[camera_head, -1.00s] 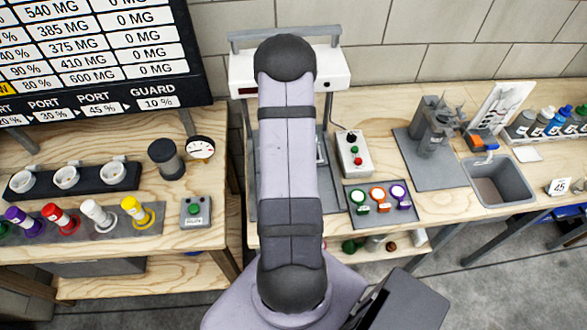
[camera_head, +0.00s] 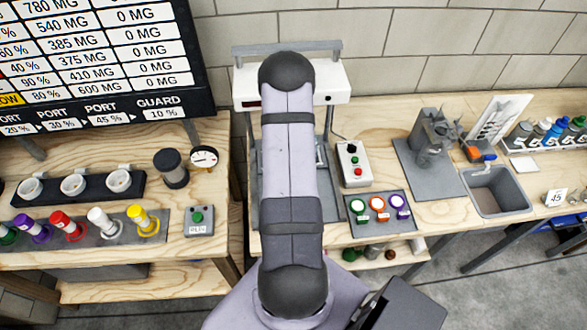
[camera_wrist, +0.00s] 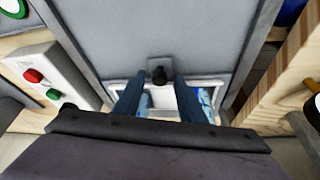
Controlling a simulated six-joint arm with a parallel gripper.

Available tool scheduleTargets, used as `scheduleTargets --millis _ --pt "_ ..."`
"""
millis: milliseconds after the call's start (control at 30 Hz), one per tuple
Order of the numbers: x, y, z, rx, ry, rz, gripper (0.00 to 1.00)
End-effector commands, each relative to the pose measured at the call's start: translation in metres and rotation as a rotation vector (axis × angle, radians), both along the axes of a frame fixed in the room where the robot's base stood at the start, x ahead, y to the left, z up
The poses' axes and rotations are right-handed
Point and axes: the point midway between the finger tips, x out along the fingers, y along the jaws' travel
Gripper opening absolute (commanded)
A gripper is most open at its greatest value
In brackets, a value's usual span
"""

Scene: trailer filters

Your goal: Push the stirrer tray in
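A grey panel (camera_wrist: 150,35), which looks like the stirrer tray or its base, fills the middle of the wrist view. A black knob (camera_wrist: 160,75) stands up from it on a small grey bracket. A pale-framed piece (camera_wrist: 172,100) lies beyond the fingers, partly covered by them; I cannot tell if it is part of the tray. My gripper (camera_wrist: 160,90) is open, its two dark blue fingers apart, one on each side of the knob's line. I see no contact with the knob. In the head view my arm hides the gripper and most of the grey base (camera_head: 330,210).
The white machine (camera_head: 333,82) stands behind my arm. A button box (camera_head: 353,163) and a dark tray (camera_head: 380,213) of coloured caps are at right. A gap separates this bench from the left one, with its gauge (camera_head: 204,157) and coloured plungers.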

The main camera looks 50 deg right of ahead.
Motion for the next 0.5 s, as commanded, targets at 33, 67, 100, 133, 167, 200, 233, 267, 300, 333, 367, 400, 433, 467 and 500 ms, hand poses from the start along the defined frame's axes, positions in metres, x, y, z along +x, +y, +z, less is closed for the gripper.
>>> scheduleTargets --millis 33,67,100,133,167,200,233,267,300,333,367,400,433,467,500 --pt "0.000 0.000 0.001 0.001 0.000 0.000 0.37" --pt "0.000 0.001 0.001 0.001 0.000 0.000 0.37" --pt "-0.001 0.001 0.003 0.001 0.000 0.000 0.37" --pt "-0.001 0.002 0.005 0.001 0.000 -0.001 0.37" --pt "-0.001 0.002 0.007 0.000 0.000 -0.001 0.37" --pt "-0.002 0.003 0.010 0.000 -0.001 -0.002 0.37" --pt "-0.002 0.004 0.013 0.000 0.000 -0.001 0.37" --pt "-0.003 0.005 0.016 0.000 -0.001 0.000 0.37" --pt "-0.004 0.007 0.020 0.000 -0.001 0.000 0.37" --pt "-0.005 0.008 0.023 0.001 -0.001 -0.001 0.37" --pt "-0.005 0.009 0.028 0.000 -0.002 -0.001 0.37" --pt "-0.006 0.011 0.034 0.000 -0.001 0.000 0.37" --pt "-0.007 0.013 0.038 0.000 -0.002 -0.001 0.37" --pt "-0.007 0.014 0.042 -0.001 -0.002 0.000 0.37" --pt "-0.009 0.016 0.047 0.000 -0.001 0.000 0.37"
